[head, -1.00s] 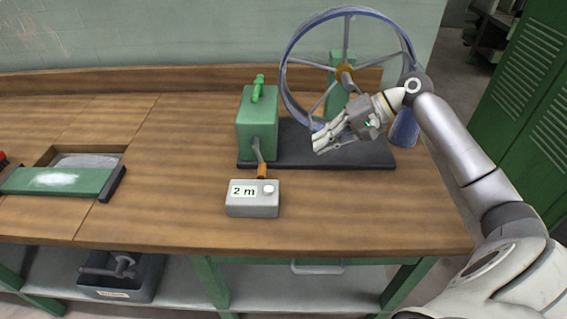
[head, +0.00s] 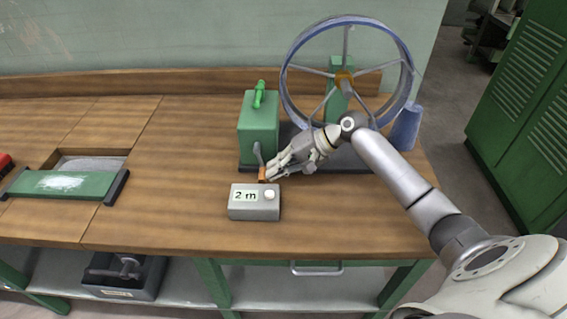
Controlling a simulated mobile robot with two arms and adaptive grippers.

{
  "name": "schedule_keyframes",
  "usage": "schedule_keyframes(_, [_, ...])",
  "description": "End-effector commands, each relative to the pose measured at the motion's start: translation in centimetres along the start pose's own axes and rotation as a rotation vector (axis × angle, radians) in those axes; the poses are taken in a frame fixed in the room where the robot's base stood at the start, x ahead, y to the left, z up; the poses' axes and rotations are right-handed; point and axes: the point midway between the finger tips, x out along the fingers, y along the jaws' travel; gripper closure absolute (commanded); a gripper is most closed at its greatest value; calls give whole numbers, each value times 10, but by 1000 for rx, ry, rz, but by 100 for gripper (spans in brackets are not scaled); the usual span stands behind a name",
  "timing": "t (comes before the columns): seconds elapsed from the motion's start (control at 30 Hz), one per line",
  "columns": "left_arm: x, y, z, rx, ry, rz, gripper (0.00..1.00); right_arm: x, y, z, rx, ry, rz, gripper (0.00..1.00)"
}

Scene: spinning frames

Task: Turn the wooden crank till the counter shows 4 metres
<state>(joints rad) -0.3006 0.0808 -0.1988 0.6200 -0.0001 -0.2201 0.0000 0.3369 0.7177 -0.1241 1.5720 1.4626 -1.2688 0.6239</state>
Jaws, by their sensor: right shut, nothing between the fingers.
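The crank's wooden grip (head: 262,175) is orange-brown and sits at the low end of a grey crank arm (head: 257,154) on the front of the green box (head: 258,128). The grey counter (head: 254,202) stands just in front of it on the bench and reads "2 m", with a white round button. My right gripper (head: 271,175) is shut and empty, its fingertips right beside the wooden grip on its right side. I cannot tell whether they touch it. The large blue-rimmed wheel (head: 286,72) stands behind on a dark base. My left gripper is not in view.
A blue cone (head: 406,128) stands right of the wheel. A grey bin (head: 124,276) sits on the lower shelf. The bench (head: 170,215) left of the counter is clear.

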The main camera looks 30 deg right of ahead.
Motion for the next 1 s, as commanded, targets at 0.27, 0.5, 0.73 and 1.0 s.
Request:
schedule_keyframes(0.27, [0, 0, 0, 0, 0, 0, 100, 0, 0, 0, 0, 0, 0, 100])
schedule_keyframes(0.5, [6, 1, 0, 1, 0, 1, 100, 4, 2, 0, 2, -1, -36, 100])
schedule_keyframes(0.73, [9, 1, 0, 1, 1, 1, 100, 5, 1, 0, 1, 0, -72, 100])
schedule_keyframes(1.0, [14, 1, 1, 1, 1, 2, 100, 9, 2, 0, 2, -1, -118, 100])
